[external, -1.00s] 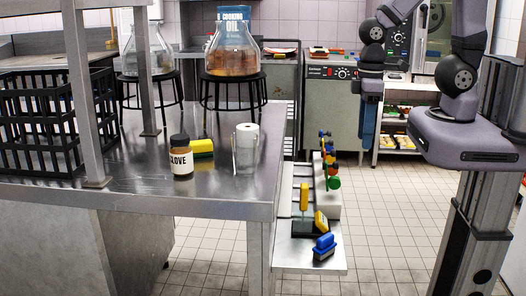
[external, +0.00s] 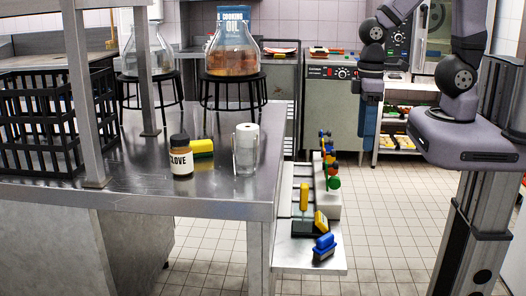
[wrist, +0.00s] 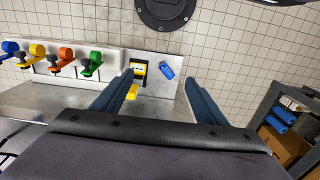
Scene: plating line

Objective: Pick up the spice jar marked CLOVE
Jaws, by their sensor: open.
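The spice jar marked CLOVE (external: 181,158) stands upright on the steel table (external: 130,197), near its front edge. It has a dark lid and a white label, and nothing touches it that I can see. My gripper (external: 367,140) hangs pointing down in the external view, well to the right of the table and apart from the jar. In the wrist view my gripper (wrist: 158,95) shows two blue fingers spread apart with nothing held between them. The jar is not in the wrist view.
A black crate (external: 40,120) and shelf posts stand left. Glass jugs on stools (external: 233,80) stand behind.

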